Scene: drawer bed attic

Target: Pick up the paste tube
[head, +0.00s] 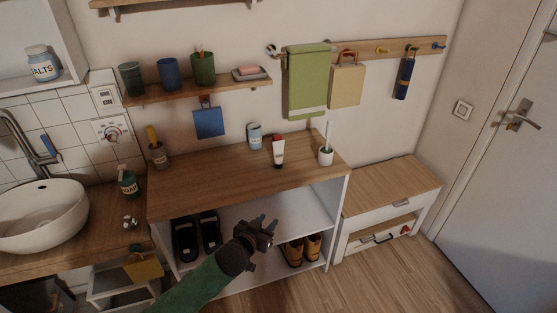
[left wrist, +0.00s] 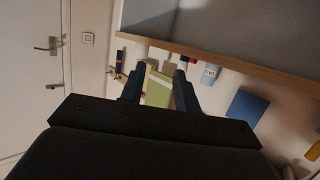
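The paste tube (head: 278,152) is white with a dark band and a red end. It stands on the wooden top of the shelf unit (head: 205,178), near its back, in the head view. My left gripper (head: 266,228) is in front of the unit, before its open shelves, apart from the tube and lower in the picture. In the left wrist view its two fingers (left wrist: 159,71) are spread with nothing held between them. The tube is hard to make out in that view. My right gripper is out of view.
A light blue jar (head: 254,136) stands left of the tube and a white cup with a brush (head: 326,155) stands right. Shoes (head: 300,249) sit below. The top's left and middle are clear.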

